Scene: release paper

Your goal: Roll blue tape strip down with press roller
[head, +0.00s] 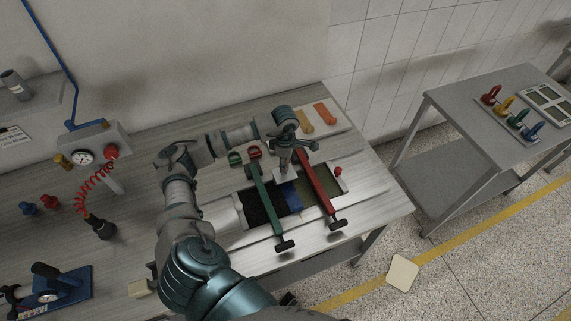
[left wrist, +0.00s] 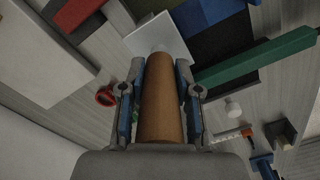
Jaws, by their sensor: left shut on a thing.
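The blue tape strip (head: 291,197) lies across the dark bed between the green bar and the red bar in the head view. A blue patch also shows at the top of the left wrist view (left wrist: 193,20). My left gripper (head: 286,150) points down above the bed. In the left wrist view its fingers (left wrist: 160,100) are shut around a brown cylindrical handle (left wrist: 160,110), which seems to be the press roller's. A pale flat piece (left wrist: 165,38) shows beyond the handle's far end. Whether it touches the strip cannot be told. My right gripper is not in view.
A green bar (head: 265,205) and a red bar (head: 318,187) flank the strip. Orange and tan pieces (head: 325,114) lie behind. A gauge with a red coiled hose (head: 84,158) stands at left. A side table (head: 465,118) with coloured clamps is at right.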

